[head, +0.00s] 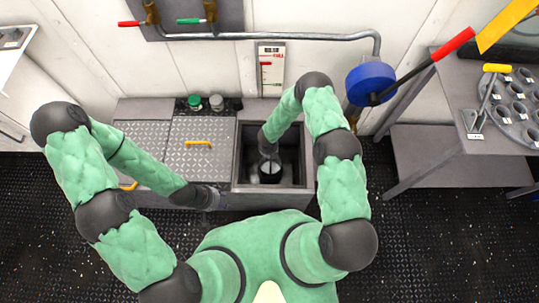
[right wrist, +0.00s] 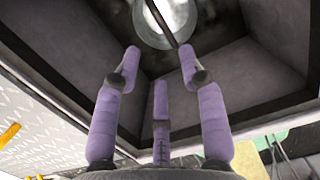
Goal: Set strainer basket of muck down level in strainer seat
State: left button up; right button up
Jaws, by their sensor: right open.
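The strainer basket (head: 270,177) shows in the head view as a small dark round thing low inside the square well (head: 241,160). In the right wrist view the round, pale-rimmed basket (right wrist: 165,33) is cut off by the top edge, and a thin dark bar crosses it. My right gripper (right wrist: 160,68) is open, its purple fingers spread just short of the basket, with nothing visible between them. In the head view it reaches down into the well. I cannot tell whether the basket is level, and the seat beneath is hidden. My left gripper (head: 210,198) hangs at the well's left front corner.
Tread-plate covers (head: 140,140) with yellow handles lie left of the well. Green and grey jars (head: 205,102) stand behind them. A blue round housing (head: 371,84) with a red-handled lever (head: 425,70) stands at the back right. A workbench (head: 450,95) is farther right.

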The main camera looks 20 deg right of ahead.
jog(key=s+a+r+m+g+y, duration=0.2)
jog(key=s+a+r+m, duration=0.15)
jog(key=s+m, duration=0.4)
jog(key=s+a+r+m+g+y, duration=0.1)
jog(key=s+a+r+m+y, duration=0.2)
jog(key=s+m, duration=0.4)
jog(key=s+d+r+m+t, duration=0.1)
jog(key=s+r+m, duration=0.2)
jog(key=m, duration=0.7)
jog(key=s+d+r+m+t, duration=0.1)
jog(key=s+r+m, duration=0.2)
jog(key=r+m, duration=0.3)
jog(key=shift+s+d+r+m, duration=0.15)
jog(key=shift+s+r+m, duration=0.2)
jog(key=shift+m, duration=2)
